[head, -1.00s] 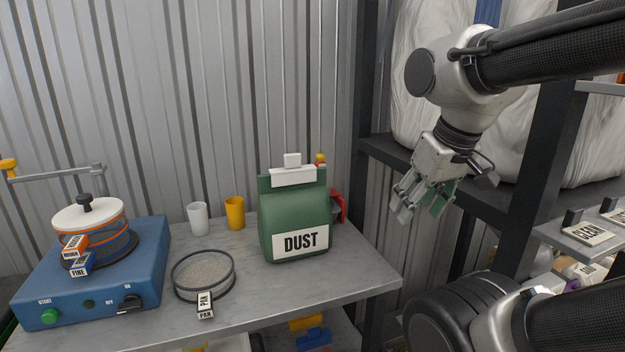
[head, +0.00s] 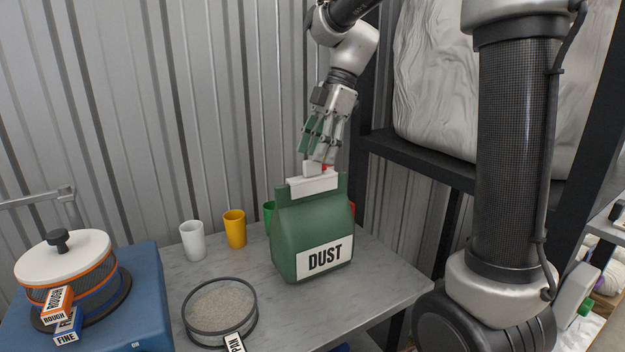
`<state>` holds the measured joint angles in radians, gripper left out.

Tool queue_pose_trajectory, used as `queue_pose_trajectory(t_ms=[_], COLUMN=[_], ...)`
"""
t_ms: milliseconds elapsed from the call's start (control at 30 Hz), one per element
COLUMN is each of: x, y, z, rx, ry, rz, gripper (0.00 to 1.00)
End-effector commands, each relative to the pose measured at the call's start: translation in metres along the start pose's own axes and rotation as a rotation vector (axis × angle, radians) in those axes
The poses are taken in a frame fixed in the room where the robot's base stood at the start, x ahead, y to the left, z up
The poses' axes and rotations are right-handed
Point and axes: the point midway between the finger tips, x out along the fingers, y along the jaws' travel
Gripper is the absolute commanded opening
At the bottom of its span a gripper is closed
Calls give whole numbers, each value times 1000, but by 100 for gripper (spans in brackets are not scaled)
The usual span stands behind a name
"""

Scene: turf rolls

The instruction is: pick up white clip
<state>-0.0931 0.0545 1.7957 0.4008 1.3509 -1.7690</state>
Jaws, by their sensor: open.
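The white clip (head: 311,186) sits across the top edge of a green bag labelled DUST (head: 300,235), which stands upright on the grey table. The clip has a flat bar and a small raised tab, partly hidden by a fingertip. My gripper (head: 319,154) points down just above the clip, its fingers apart and empty. One finger overlaps the tab in the picture; I cannot tell whether they touch.
A white cup (head: 192,241), a yellow cup (head: 235,229) and a green cup (head: 269,216) stand left of the bag. A round sieve (head: 220,332) lies in front. A blue machine (head: 140,290) is at left. A dark shelf frame (head: 420,160) stands at right.

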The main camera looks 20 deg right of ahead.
Motion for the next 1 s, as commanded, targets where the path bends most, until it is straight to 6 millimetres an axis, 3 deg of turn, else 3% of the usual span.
queue_pose_trajectory(t_ms=[500, 767, 867, 1000], x=[70, 74, 74, 74], y=[-2, -2, -2, -2], z=[1, 2, 2, 2], rx=[-7, -6, -6, -6], ry=[1, 0, 0, 0], rz=[-4, -1, -1, -1], gripper=[52, 52, 39, 14])
